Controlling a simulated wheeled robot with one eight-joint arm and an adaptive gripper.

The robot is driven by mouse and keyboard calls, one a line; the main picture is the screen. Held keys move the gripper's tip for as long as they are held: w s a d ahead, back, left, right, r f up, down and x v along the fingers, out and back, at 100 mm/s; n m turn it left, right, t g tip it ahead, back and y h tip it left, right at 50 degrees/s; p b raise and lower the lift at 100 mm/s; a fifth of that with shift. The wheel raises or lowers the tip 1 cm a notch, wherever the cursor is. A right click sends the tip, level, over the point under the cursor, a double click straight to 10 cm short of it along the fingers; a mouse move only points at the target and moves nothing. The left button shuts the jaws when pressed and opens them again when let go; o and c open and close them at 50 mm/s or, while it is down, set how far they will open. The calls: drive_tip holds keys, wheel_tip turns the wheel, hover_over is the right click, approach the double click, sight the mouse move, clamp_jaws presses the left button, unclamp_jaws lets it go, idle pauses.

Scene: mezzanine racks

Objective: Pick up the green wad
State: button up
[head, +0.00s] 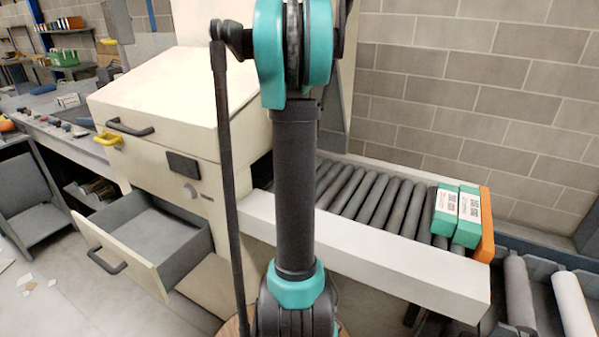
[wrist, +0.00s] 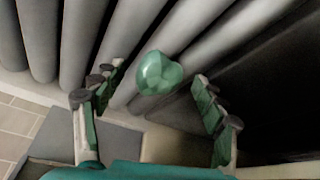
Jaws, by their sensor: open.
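My gripper (wrist: 157,88) is open, with one finger to the left and one to the right of the wad. The wad shows between and slightly beyond the fingertips, and neither finger visibly touches it. In the head view my arm stands in front of the machine. The gripper and the wad do not show there.
The roller conveyor (head: 368,242) runs right from the cream machine (head: 160,85). Green and white boxes (head: 458,217) stand by an orange end stop (head: 487,228). An open drawer (head: 150,245) juts out at the left. A brick wall stands behind. A dark opening (wrist: 275,85) lies right of my gripper.

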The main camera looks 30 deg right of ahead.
drive_tip(key=shift+c, duration=0.6)
drive_tip(key=c, duration=0.8)
